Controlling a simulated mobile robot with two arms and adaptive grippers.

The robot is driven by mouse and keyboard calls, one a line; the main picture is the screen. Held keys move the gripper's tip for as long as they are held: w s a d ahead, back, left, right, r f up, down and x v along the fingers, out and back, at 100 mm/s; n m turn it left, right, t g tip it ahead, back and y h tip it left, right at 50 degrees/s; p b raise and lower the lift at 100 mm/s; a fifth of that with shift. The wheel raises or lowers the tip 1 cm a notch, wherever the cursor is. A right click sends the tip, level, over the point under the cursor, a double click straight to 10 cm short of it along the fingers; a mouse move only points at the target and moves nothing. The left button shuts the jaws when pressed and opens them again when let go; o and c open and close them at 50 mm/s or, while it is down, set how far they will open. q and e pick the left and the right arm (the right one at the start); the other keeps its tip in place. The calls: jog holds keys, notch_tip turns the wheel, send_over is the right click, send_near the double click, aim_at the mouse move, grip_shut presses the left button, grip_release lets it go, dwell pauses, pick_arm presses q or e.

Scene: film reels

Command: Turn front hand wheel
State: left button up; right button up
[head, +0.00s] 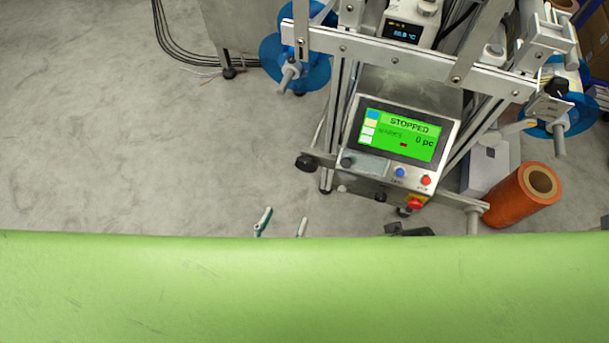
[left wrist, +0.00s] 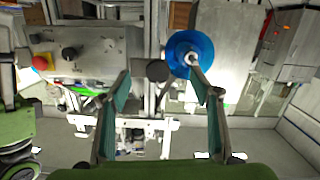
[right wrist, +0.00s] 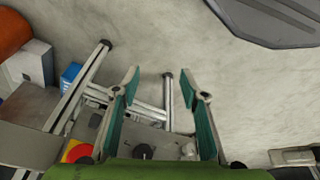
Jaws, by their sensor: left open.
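The black round hand wheel (head: 306,162) sits at the left end of the machine's front bar, left of the control panel. In the left wrist view the wheel (left wrist: 157,70) appears between my left fingertips, beyond them. My left gripper (head: 283,222) is open and empty, below and slightly left of the wheel in the head view, apart from it. My right gripper (right wrist: 164,84) is open and empty in its wrist view, with the machine's frame bars behind its fingers. I cannot make out the right gripper clearly in the head view.
The control panel screen (head: 398,134) reads STOPPED, with a red emergency stop (head: 415,203) below it. A blue reel (head: 284,65) hangs at the upper left of the machine. The floor (head: 130,140) at the left is clear.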

aim_at(305, 167)
pick_arm(q)
jog(key=shift+n+t, duration=0.4)
jog(key=shift+t, duration=0.5)
jog(key=w+d+r+b, duration=0.1)
jog(key=w, duration=0.3)
jog(key=w+d+r, duration=0.1)
jog(key=w+d, duration=0.1)
jog(key=w, duration=0.2)
jog(key=w+d+r+b, duration=0.1)
jog(key=w, duration=0.3)
jog(key=shift+w+d+r+b, duration=0.3)
jog(key=shift+d+r, duration=0.05)
jog(key=shift+d, duration=0.05)
jog(key=shift+w+d, duration=0.15)
jog(key=shift+w, duration=0.3)
pick_arm(e)
jog(key=w+v, duration=0.1)
jog(key=v, duration=0.8)
jog(key=shift+w+d+r, duration=0.15)
jog(key=shift+d+r, duration=0.05)
pick_arm(q)
jog(key=c, duration=1.1)
